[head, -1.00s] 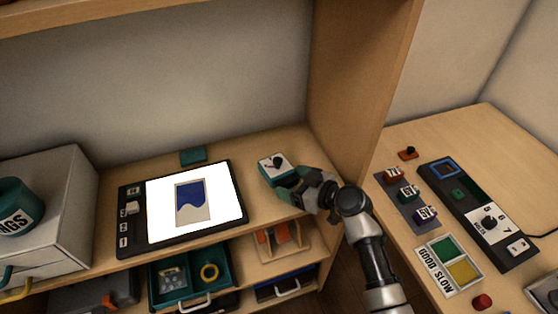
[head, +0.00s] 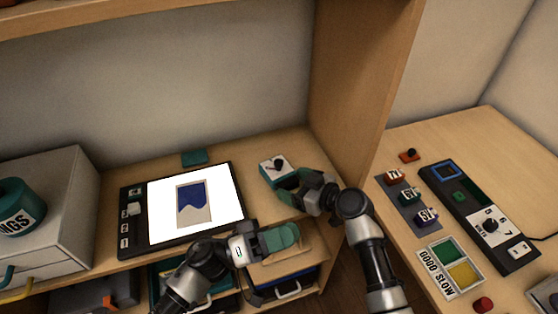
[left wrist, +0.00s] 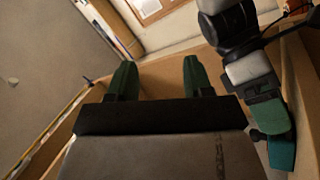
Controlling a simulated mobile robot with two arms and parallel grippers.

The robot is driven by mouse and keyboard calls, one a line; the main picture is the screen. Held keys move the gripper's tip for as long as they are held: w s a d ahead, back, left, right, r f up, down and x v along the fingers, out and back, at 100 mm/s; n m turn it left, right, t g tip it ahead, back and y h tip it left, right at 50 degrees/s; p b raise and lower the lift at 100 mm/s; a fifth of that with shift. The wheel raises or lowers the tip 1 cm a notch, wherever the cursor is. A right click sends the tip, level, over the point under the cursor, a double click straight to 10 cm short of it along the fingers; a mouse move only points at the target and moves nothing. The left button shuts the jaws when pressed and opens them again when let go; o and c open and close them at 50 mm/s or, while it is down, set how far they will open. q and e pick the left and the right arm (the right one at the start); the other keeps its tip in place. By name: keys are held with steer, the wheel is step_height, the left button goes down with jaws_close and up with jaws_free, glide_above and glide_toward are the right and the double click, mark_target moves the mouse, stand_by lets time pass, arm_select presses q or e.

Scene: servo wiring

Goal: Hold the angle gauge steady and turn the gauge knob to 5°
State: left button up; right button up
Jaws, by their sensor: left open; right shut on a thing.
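The angle gauge (head: 271,177), a small teal block with a white face and a dark knob (head: 278,163), sits on the wooden shelf right of the tablet. My right gripper (head: 290,184) is shut on the gauge's near right side; its fingers hide that edge. My left gripper (head: 284,237) is open and empty, in front of the shelf edge, below and apart from the gauge. In the left wrist view, its two green fingers (left wrist: 160,82) stand apart with nothing between them. My right gripper (left wrist: 274,135) shows at the right there. The dial reading is too small to make out.
A tablet (head: 127,235) with a bright screen lies left of the gauge. A small teal block (head: 193,157) lies behind it. A wooden upright (head: 358,90) stands right of the gauge. A side table (head: 415,142) at the right holds a control panel and labelled blocks. Drawers lie below the shelf.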

arm_select(q)
steer(key=w+r+m+g, duration=0.35)
steer(key=m+g, duration=0.25)
steer(key=m, duration=0.4)
steer(key=m+t+y, duration=0.1)
steer(key=m+y, duration=2.1)
steer(key=m, duration=0.7)
glide_toward(279, 161)
step_height(279, 161, down, 10)
steer(key=shift+s+f, duration=0.1)
steer(key=shift+s, duration=0.05)
steer(key=c, duration=0.9)
